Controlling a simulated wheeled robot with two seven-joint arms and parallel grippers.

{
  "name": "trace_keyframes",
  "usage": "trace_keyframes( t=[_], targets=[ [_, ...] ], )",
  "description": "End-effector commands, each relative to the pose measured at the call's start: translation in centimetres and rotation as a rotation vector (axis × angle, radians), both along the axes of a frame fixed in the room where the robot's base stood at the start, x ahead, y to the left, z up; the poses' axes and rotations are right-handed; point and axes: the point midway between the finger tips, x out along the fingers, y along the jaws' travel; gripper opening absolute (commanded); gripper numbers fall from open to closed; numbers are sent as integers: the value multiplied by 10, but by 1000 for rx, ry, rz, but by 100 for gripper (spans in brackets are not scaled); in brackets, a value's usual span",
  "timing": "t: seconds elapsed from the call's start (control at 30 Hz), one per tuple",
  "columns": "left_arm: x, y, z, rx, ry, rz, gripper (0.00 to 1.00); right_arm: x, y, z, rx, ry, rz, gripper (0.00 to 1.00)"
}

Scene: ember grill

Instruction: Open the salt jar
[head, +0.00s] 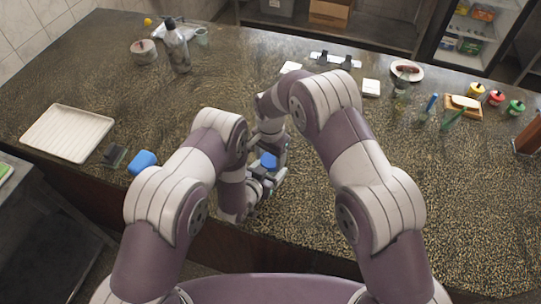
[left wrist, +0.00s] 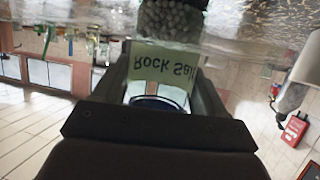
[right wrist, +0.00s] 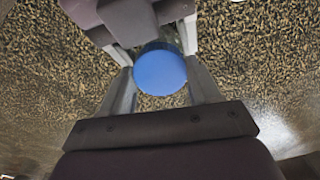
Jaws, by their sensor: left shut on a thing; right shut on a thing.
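The salt jar shows in the left wrist view with an upside-down "Rock Salt" label (left wrist: 162,66) and pale grains behind clear walls. My left gripper (left wrist: 165,75) is shut on the jar, one finger on each side. The round blue lid (right wrist: 160,72) shows face-on in the right wrist view, between the fingers of my right gripper (right wrist: 162,78), which is shut on it. In the head view the blue lid (head: 268,160) is between my two hands, near the counter's front; my arms hide most of the jar. Whether the lid is seated on the jar I cannot tell.
A white tray (head: 67,133), a dark item (head: 115,156) and a blue object (head: 142,162) lie on the left of the counter (head: 330,225). A bottle (head: 177,47) and a pot (head: 144,52) stand behind. A plate (head: 407,71) and coloured bottles are at the right rear. The right front is clear.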

Motion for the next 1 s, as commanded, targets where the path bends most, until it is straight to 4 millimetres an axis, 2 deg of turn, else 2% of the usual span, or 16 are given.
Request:
trace_keyframes(
  t=[0.2, 0.3, 0.4, 0.63, 0.67, 0.73, 1.0],
  targets=[
    [0, 0, 0, 0, -1, 0, 0, 0, -1, 0, 1, 2, 544, 25],
    [0, 0, 1, 0, -1, 1, 0, 0, 0, 1, 1, 1, 727, 25],
    [0, 0, 0, 0, -1, 1, 0, 0, -1, 1, 1, 1, 803, 25],
    [0, 0, 0, 0, -1, 1, 0, 0, -1, 1, 1, 2, 808, 25],
    [0, 0, 0, 0, -1, 1, 0, 0, -1, 1, 1, 2, 808, 64],
    [0, 0, 0, 0, -1, 1, 0, 0, -1, 1, 1, 2, 807, 87],
    [0, 0, 0, 0, -1, 0, 0, 0, -1, 1, 1, 1, 806, 87]
  ],
)
